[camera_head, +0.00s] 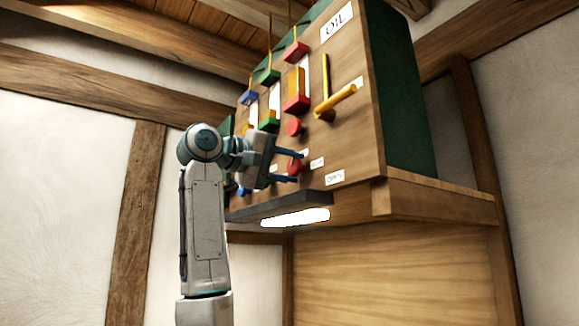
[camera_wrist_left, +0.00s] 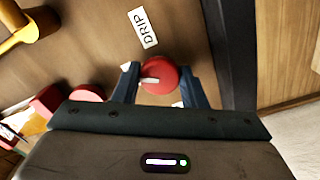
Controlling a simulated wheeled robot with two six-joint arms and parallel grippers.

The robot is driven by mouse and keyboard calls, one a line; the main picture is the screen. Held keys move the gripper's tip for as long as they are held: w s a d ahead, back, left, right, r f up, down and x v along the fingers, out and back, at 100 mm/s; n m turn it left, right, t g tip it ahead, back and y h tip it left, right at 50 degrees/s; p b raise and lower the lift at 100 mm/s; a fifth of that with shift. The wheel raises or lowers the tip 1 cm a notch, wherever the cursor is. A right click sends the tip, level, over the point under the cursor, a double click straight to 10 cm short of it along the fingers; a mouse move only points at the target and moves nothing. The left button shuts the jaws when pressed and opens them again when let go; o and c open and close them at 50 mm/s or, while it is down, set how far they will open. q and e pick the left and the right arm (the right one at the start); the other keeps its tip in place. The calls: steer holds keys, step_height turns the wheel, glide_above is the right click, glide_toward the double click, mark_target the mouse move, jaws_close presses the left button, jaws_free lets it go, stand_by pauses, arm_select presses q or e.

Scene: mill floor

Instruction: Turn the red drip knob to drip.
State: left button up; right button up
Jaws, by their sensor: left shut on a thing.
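The red drip knob (camera_head: 294,166) sits low on the wooden panel front. In the left wrist view the knob (camera_wrist_left: 163,74) is a round red disc with a white mark that points left, towards the left finger, not at the DRIP label (camera_wrist_left: 142,28) above it. My left gripper (camera_head: 296,167) is shut on the knob, one finger on each side; its fingers also show in the wrist view (camera_wrist_left: 162,84). Small parts of other labels beside the fingers are mostly hidden. My right gripper is in neither view.
A yellow lever (camera_head: 335,100) sticks out above the knob, under the OIL sign (camera_head: 337,22). Red, green and blue parts line the panel to the left. A dark ledge (camera_head: 280,205) with a bright lamp (camera_head: 295,217) runs just below the gripper.

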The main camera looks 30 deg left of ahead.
arm_select(q)
steer(key=m, duration=0.3)
steer(key=shift+f+m, duration=0.1)
steer(key=shift+m, duration=0.3)
steer(key=m+p, duration=0.1)
steer(key=m, duration=0.2)
steer(key=m+p, duration=0.1)
steer(key=m, duration=0.2)
steer(key=shift+m, duration=1.3)
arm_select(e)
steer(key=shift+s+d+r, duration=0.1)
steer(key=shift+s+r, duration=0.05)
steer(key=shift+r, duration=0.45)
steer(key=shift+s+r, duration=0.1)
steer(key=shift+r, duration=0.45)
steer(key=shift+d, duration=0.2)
arm_select(q)
steer(key=o, duration=1)
steer(key=shift+p, duration=0.3)
steer(key=shift+s+a, duration=0.1)
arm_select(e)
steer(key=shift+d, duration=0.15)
